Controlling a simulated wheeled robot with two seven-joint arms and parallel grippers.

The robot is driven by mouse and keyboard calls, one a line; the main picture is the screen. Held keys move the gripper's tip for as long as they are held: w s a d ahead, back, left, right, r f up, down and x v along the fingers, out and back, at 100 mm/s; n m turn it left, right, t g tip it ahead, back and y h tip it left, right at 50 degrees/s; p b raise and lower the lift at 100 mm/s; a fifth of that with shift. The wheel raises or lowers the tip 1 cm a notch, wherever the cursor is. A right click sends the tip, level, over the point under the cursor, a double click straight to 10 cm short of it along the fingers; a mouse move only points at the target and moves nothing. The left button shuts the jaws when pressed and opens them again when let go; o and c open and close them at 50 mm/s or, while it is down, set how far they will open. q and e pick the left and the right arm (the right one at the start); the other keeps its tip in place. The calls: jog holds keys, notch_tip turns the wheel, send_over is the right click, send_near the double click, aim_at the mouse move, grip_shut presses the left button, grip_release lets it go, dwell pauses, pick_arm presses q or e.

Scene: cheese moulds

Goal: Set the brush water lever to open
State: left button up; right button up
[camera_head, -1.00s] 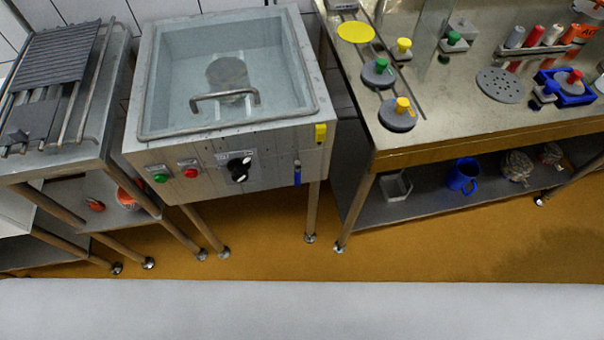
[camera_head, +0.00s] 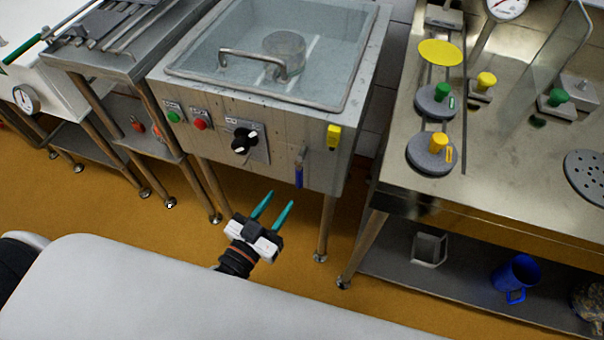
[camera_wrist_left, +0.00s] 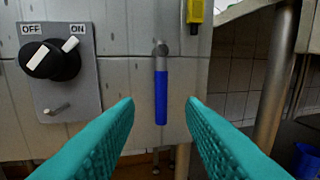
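The lever with a blue handle (camera_head: 298,176) is on the front of the steel basin unit, near its right corner. In the left wrist view the blue lever (camera_wrist_left: 161,95) hangs straight down from a metal pivot. My left gripper (camera_head: 278,201) is open and empty, below and a little left of the lever in the head view. In the left wrist view its two teal fingers stand apart on either side of the lever, and no contact shows. My right gripper is in neither view.
The basin unit (camera_head: 180,91) also carries a black ON/OFF knob (camera_head: 244,140), green (camera_head: 174,116) and red (camera_head: 200,124) buttons and a yellow fitting (camera_head: 333,137). A steel leg (camera_head: 325,228) stands below right. A steel workbench (camera_head: 500,190) is at right.

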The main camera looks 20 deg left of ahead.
aim_at(297, 177)
pick_arm(q)
jog(key=x, duration=0.9)
jog(key=shift+w+d, duration=0.2)
jog(key=shift+w, duration=0.15)
jog(key=shift+c, duration=0.2)
grip_shut()
